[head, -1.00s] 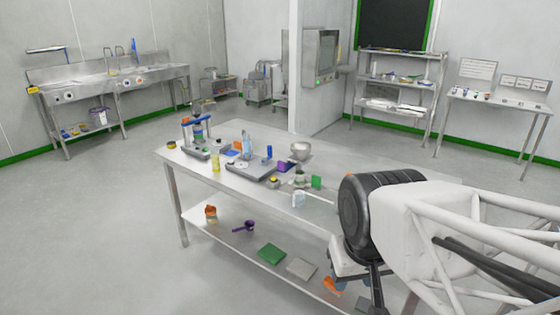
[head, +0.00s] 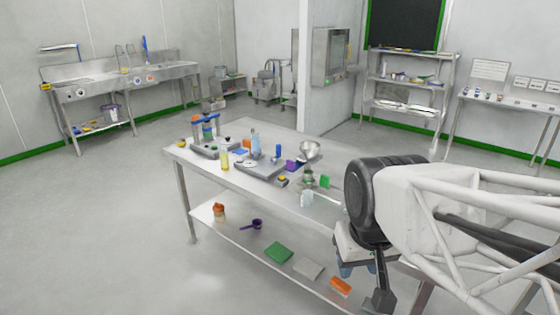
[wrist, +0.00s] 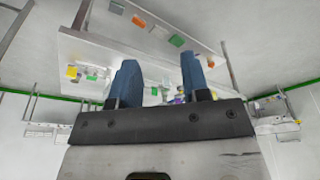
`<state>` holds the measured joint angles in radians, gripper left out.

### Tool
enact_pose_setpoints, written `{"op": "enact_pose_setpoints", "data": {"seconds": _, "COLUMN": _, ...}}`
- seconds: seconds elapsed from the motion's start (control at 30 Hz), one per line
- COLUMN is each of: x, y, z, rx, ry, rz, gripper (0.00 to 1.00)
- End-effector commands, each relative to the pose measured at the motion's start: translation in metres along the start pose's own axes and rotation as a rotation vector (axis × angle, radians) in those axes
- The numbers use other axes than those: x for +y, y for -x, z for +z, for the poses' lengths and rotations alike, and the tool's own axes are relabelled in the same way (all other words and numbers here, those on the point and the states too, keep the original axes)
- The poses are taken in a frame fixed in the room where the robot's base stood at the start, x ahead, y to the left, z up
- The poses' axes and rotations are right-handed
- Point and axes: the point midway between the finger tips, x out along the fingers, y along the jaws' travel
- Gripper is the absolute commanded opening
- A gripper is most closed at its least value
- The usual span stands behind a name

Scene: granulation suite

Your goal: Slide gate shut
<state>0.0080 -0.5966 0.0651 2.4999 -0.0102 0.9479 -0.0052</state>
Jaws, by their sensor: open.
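The slide gate cannot be made out for certain. A metal funnel-like bowl (head: 310,150) stands on the table's right half in the head view, with a small green-topped item (head: 308,176) and a green plate (head: 325,182) close by; these are too small to tell whether a gate is among them. My gripper (head: 358,272) hangs beside the table's near right end, below the tabletop's height in the picture, apart from these items. In the wrist view its two blue fingers (wrist: 159,78) are spread with nothing between them.
The steel table (head: 190,160) carries a blue-topped stand (head: 207,128), a yellow bottle (head: 224,160) and a clear cup (head: 307,199). Its lower shelf (head: 235,225) holds an orange box (head: 340,286) and a green plate (head: 279,252). Open floor lies left.

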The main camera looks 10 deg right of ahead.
Motion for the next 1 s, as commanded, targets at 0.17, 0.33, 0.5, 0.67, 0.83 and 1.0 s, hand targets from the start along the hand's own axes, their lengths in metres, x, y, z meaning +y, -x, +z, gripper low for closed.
{"op": "enact_pose_setpoints", "data": {"seconds": 0.17, "x": 0.0, "y": 0.008, "z": -0.035, "rx": -0.011, "ry": 0.033, "rz": -0.001, "gripper": 0.43}}
{"op": "enact_pose_setpoints", "data": {"seconds": 0.33, "x": 0.001, "y": 0.015, "z": -0.074, "rx": -0.022, "ry": 0.073, "rz": -0.002, "gripper": 0.43}}
{"op": "enact_pose_setpoints", "data": {"seconds": 0.5, "x": 0.001, "y": 0.019, "z": -0.114, "rx": -0.034, "ry": 0.113, "rz": -0.003, "gripper": 0.43}}
{"op": "enact_pose_setpoints", "data": {"seconds": 0.67, "x": 0.002, "y": 0.02, "z": -0.152, "rx": -0.045, "ry": 0.15, "rz": -0.005, "gripper": 0.43}}
{"op": "enact_pose_setpoints", "data": {"seconds": 0.83, "x": 0.002, "y": 0.019, "z": -0.192, "rx": -0.056, "ry": 0.191, "rz": -0.008, "gripper": 0.43}}
{"op": "enact_pose_setpoints", "data": {"seconds": 1.0, "x": 0.002, "y": 0.015, "z": -0.232, "rx": -0.067, "ry": 0.231, "rz": -0.011, "gripper": 0.43}}
